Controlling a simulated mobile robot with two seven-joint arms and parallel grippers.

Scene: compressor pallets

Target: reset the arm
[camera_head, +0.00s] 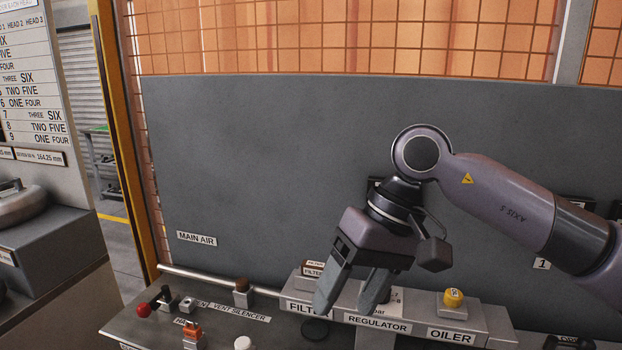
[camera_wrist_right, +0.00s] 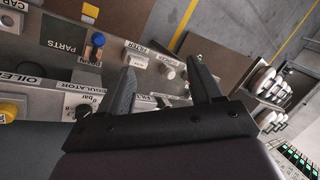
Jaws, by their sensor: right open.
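My right arm comes in from the right in the head view. Its right gripper (camera_head: 345,300) points down over the front of the panel bench, above the filter and regulator blocks. Its two fingers are apart, and nothing shows between them. In the right wrist view the fingers (camera_wrist_right: 160,88) also stand apart, with bench fittings behind them. I cannot tell from these views whether a fingertip touches the blocks. My left gripper is not in either view.
A grey back panel (camera_head: 270,150) stands behind the bench. The regulator block (camera_head: 378,323) and oiler block (camera_head: 450,337), with a yellow knob (camera_head: 453,297), lie close to the gripper. A red knob (camera_head: 144,310) and brown knob (camera_head: 242,285) stand left. The space before the upper panel is clear.

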